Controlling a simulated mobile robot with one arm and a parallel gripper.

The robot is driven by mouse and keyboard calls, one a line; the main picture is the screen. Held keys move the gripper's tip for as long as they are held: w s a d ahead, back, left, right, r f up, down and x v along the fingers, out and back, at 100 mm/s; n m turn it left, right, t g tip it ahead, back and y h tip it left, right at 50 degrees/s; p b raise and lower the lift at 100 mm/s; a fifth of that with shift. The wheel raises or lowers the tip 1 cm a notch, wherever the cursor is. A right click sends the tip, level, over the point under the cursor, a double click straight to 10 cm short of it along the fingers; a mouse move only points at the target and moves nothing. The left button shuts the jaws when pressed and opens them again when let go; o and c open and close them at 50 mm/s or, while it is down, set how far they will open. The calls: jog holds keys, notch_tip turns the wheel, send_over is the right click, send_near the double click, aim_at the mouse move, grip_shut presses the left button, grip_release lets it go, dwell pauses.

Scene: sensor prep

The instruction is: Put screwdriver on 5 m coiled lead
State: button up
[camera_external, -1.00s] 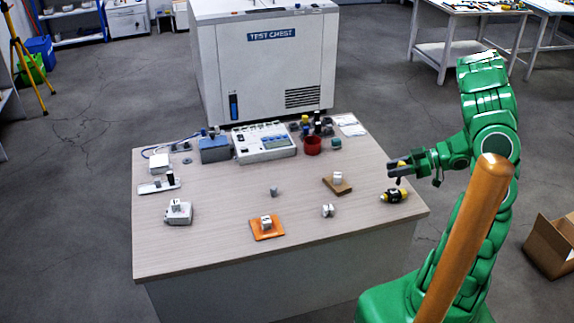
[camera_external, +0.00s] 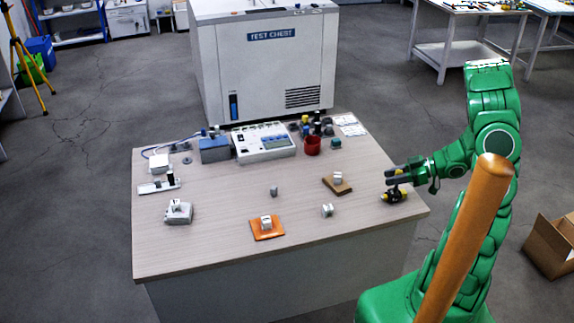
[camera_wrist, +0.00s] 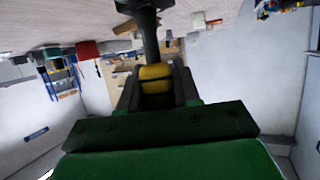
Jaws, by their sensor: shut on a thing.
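My gripper (camera_external: 389,178) is at the right side of the table, low over a small black and yellow bundle (camera_external: 396,197), which looks like the 5 m coiled lead. My gripper is shut on a yellow and black thing, which I take to be the screwdriver; its yellow part (camera_wrist: 156,73) shows between the fingers in the wrist view, with a dark part stretching beyond it. In the external view the fingers hide most of it. The held thing is right above or touching the bundle; I cannot tell which.
A brown pad (camera_external: 338,188) with a white block lies just left of my gripper. An orange pad (camera_external: 267,234), a red cup (camera_external: 312,146) and a white meter (camera_external: 264,143) are further off on the table (camera_external: 220,255).

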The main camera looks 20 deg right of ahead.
jog(key=o, duration=1.1)
jog(key=shift+f, duration=0.1)
jog(key=shift+c, duration=0.2)
jog(key=v, duration=1.2)
jog(key=shift+r, duration=0.2)
jog(key=shift+w, duration=0.1)
